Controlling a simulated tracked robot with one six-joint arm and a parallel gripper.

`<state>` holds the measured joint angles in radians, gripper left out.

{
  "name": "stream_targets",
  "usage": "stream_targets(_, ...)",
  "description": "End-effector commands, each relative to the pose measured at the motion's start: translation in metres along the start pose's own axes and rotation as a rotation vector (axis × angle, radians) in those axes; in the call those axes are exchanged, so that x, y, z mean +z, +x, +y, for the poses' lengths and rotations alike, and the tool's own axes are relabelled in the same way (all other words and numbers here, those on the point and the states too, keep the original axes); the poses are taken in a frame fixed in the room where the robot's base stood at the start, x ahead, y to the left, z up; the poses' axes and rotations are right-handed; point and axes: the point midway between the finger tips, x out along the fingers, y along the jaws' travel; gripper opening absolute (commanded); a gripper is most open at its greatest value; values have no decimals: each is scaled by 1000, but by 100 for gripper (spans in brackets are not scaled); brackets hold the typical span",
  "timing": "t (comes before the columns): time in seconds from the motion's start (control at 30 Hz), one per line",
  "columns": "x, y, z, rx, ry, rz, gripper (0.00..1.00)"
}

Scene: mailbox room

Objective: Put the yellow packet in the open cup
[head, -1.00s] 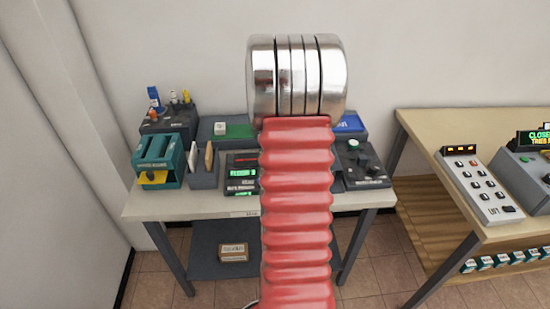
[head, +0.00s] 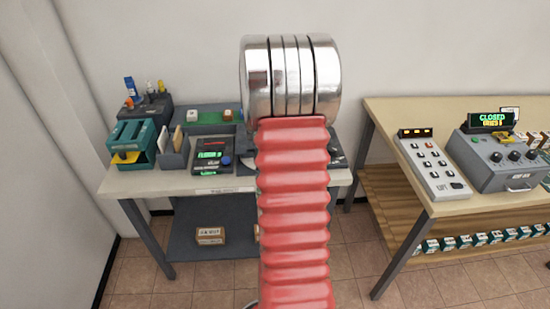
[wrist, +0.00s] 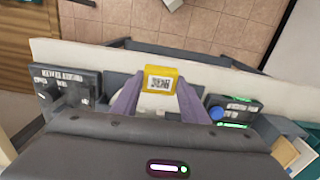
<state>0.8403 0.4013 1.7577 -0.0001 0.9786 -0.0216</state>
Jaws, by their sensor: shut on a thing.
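In the head view my red ribbed arm hides the gripper and the packet. I cannot make out the open cup in either view. A pale shape behind the fingers in the wrist view is too covered to name.
The left table (head: 125,183) holds a teal device (head: 133,143), a dark caddy with bottles (head: 146,103) and a panel with green displays (head: 211,156). The right table (head: 385,112) holds a white keypad (head: 433,164) and a grey device reading CLOSED (head: 500,160). Floor shows between the tables.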

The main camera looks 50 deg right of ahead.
Motion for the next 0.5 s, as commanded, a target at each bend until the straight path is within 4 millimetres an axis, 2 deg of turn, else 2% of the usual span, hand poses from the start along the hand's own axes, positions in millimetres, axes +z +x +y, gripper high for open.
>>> stream_targets(0.5,4,3,-78,-1,-132,2,14)
